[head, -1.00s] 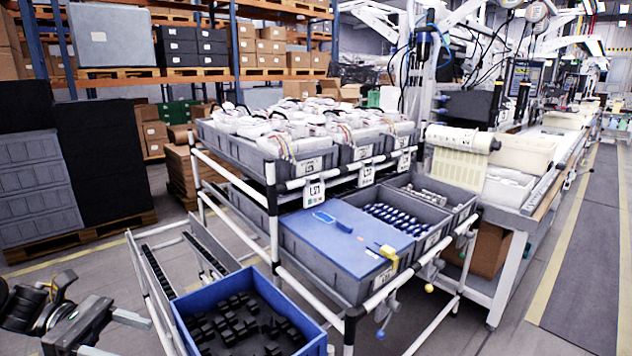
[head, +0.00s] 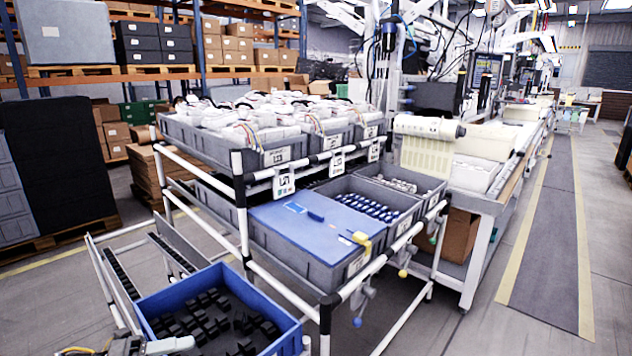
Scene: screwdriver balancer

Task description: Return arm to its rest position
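Part of my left gripper (head: 150,346) shows at the bottom left edge, beside the front left of the blue bin (head: 292,340). Most of it is cut off by the frame, and I cannot tell whether it is open or shut. I see nothing held in the part that shows. My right gripper is not in view.
The blue bin holds several black blocks. A white tube rack (head: 240,205) carries grey crates, a blue board (head: 320,235) with a yellow item (head: 361,241), and bags of white parts (head: 265,110). A white workbench (head: 487,205) stands behind right. The right floor aisle (head: 545,245) is clear.

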